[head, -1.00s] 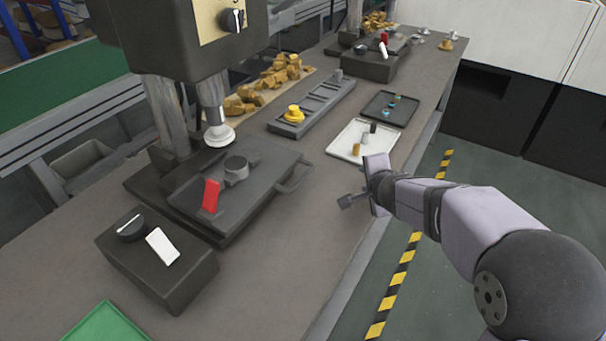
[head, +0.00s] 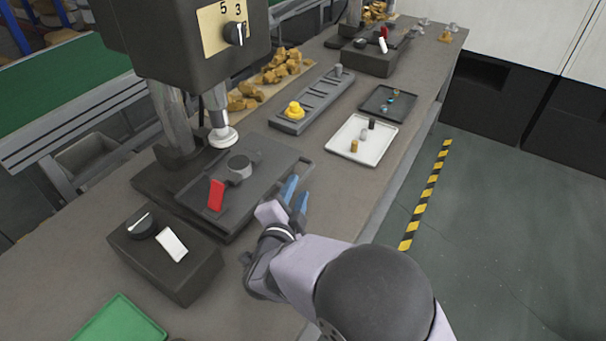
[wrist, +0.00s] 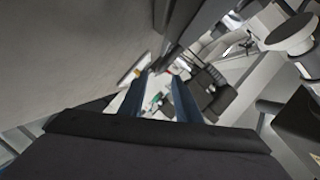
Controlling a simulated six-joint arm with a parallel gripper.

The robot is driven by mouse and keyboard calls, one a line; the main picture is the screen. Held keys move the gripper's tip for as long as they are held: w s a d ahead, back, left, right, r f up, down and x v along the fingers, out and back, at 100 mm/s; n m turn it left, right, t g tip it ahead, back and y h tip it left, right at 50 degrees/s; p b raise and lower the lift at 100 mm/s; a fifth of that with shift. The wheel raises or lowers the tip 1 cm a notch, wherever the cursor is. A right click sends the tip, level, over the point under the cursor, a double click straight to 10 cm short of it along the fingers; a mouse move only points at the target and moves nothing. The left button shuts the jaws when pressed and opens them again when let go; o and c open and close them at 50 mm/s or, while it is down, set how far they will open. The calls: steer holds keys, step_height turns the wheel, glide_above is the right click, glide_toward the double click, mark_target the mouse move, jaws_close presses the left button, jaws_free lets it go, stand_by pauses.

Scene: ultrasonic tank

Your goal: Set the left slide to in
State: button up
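The left slide (head: 262,178) is a dark flat plate under the near press, with a round grey piece (head: 239,168) on top. The round piece sits just beside the press ram (head: 222,135), not clearly under it. My gripper (head: 295,191) has two blue fingers beside that edge, over the bench. In the wrist view, the fingers (wrist: 160,97) stand apart with a gap between them. I cannot tell whether the handle lies between them.
A dark box with a knob and white switch (head: 172,245) is at near left, beside a green tray (head: 118,325). A white tray (head: 340,150) with small cylinders lies beyond my gripper. A second, similar station stands farther back.

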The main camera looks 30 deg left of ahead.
mark_target(302, 180)
steer(key=shift+p+x, duration=0.7)
steer(key=shift+x, duration=3)
steer(key=shift+d, duration=0.1)
jaws_close()
